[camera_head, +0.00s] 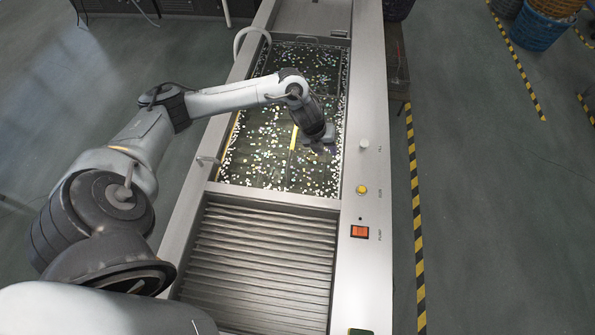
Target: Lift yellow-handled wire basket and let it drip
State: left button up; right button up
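The ultrasonic tank (223,150) is filled with liquid, and its surface is covered with small pale and coloured specks. A thin yellow bar (293,139), which looks like the basket's handle, shows in the middle of the tank. Another yellow strip runs along the tank's left wall. The basket's wire mesh is dark and hard to make out under the specks. My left gripper (327,139) points down over the tank, just right of the yellow bar. Its fingertips are too small and hidden to show whether they are open or touch anything. My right gripper is out of view.
A ribbed metal drainboard (262,262) lies on the near side of the tank, empty. The right rim carries a yellow button (361,189), an orange switch (359,232) and a pale knob (364,146). A curved white pipe (246,36) stands at the back left.

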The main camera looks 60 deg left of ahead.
pick_arm(q)
notch_tip(320, 180, up, 2)
jog(key=r+g+b, duration=0.1)
jog(key=g+b, duration=0.1)
jog(key=b, duration=0.1)
send_over(294, 136)
jog(key=s, duration=0.1)
pick_arm(e)
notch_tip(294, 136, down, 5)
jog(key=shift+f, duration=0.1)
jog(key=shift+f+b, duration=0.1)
jog(key=shift+b, duration=0.25)
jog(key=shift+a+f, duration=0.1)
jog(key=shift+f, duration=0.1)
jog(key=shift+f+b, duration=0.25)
jog(key=shift+b, duration=0.25)
pick_arm(q)
jog(key=x, duration=0.3)
jog(key=a+x, duration=0.1)
jog(key=x, duration=0.5)
jog(key=shift+s+a+f, duration=0.2)
jog(key=shift+s+f, duration=0.05)
jog(key=shift+s, duration=0.1)
jog(key=shift+w+d+f, duration=0.1)
jog(key=shift+f, duration=0.55)
